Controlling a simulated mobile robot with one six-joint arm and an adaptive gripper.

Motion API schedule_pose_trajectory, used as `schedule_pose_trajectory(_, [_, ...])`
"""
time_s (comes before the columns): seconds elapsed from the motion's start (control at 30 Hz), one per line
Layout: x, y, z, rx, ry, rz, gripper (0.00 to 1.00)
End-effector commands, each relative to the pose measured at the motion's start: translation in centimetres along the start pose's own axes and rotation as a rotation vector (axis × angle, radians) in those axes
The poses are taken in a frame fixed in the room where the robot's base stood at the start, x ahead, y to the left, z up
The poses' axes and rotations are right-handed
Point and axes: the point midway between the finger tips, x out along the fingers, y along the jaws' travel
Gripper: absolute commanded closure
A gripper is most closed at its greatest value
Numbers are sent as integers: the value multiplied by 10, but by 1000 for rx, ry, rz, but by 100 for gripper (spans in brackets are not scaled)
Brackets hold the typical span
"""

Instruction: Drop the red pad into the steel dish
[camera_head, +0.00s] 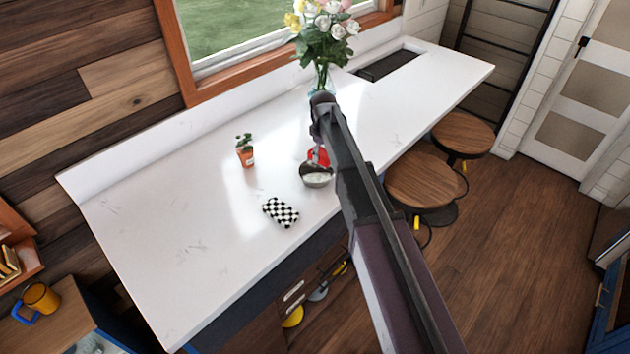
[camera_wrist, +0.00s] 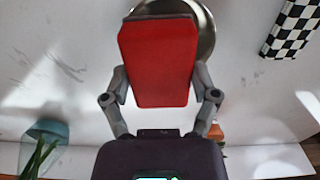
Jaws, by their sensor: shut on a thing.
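The red pad (camera_wrist: 158,62) is held between the two fingers of my gripper (camera_wrist: 160,95) in the wrist view. The steel dish (camera_wrist: 207,30) shows behind the pad there, and the pad hides much of it. In the head view the steel dish (camera_head: 316,180) stands on the white counter near its front edge. A part of the red pad (camera_head: 318,156) shows just above the dish's far rim, beside my arm. My arm hides most of my gripper in the head view. I cannot tell the exact height of the pad over the dish.
A black-and-white checkered item (camera_head: 281,212) lies on the counter (camera_head: 180,250) left of the dish. A small potted plant (camera_head: 245,150) stands farther back. A flower vase (camera_head: 321,78) stands beyond my arm. Two round stools (camera_head: 425,182) are along the front edge. The counter's left part is clear.

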Motion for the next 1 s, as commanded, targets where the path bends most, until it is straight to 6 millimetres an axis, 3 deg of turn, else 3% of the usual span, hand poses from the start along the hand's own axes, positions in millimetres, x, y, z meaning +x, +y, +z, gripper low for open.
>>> schedule_pose_trajectory(0.47, [5, -1, -1, -1, 0, 0, 61])
schedule_pose_trajectory(0.5, [5, -1, -1, -1, 0, 0, 17])
schedule_pose_trajectory(0.57, [5, -1, -1, -1, 0, 0, 0])
schedule_pose_trajectory(1.0, [5, -1, -1, -2, 0, 0, 0])
